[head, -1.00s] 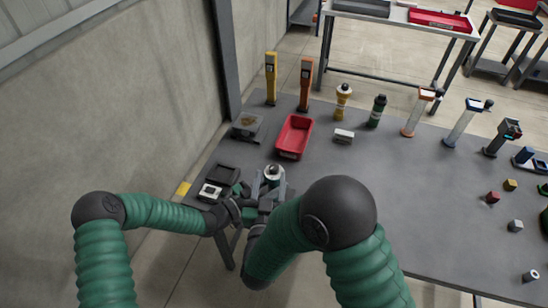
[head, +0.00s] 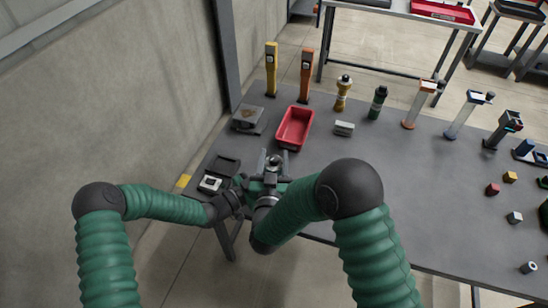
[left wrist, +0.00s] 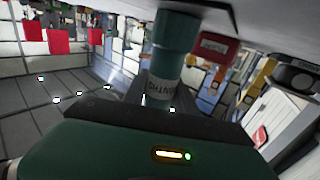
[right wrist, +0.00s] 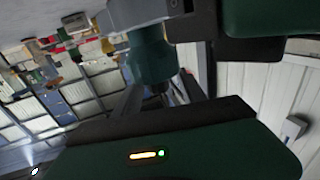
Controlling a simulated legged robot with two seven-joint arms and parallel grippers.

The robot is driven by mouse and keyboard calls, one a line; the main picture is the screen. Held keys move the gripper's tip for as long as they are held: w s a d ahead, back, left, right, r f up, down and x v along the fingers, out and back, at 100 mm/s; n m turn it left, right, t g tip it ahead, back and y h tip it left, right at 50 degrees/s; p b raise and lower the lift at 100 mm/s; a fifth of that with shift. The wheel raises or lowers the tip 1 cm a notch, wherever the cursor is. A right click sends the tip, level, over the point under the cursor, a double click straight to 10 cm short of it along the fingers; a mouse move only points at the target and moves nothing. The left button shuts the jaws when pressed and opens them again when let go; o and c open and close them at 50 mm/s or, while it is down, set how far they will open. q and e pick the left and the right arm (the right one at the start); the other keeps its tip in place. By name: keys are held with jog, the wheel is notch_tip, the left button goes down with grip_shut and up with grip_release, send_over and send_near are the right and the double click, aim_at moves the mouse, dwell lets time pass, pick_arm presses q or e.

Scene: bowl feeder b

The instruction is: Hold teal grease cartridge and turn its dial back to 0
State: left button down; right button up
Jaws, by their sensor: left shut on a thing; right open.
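The teal grease cartridge (left wrist: 172,50) rises upright in the left wrist view, with a pale lettered band (left wrist: 162,88) low on it. My left gripper (head: 246,187) is shut on it near the table's front-left edge. In the right wrist view the teal cartridge body (right wrist: 150,62) shows close ahead, with a grey part (right wrist: 138,12) at its end. My right gripper (head: 274,163) is open, its two fingers apart at the cartridge; I cannot tell whether they touch it. In the head view the grippers largely cover the cartridge. The dial's reading cannot be made out.
A red bin (head: 308,119) stands just behind the grippers. A dark tray (head: 228,163) and a small white-faced device (head: 210,184) lie to their left. A grey scale-like device (head: 247,119) and upright yellow (head: 271,68) and orange (head: 306,75) tools stand behind.

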aim_at(273, 157)
grip_shut()
jog(key=shift+a+m+g+h, duration=0.1)
jog(key=shift+m+g+h, duration=0.15)
jog(key=shift+m+h, duration=0.7)
jog(key=shift+a+m+g+h, duration=0.1)
jog(key=shift+m+g+h, duration=0.25)
jog(key=shift+h, duration=1)
grip_release()
jog(key=shift+d, duration=0.15)
notch_tip(273, 157, up, 10)
jog(key=shift+f, duration=0.1)
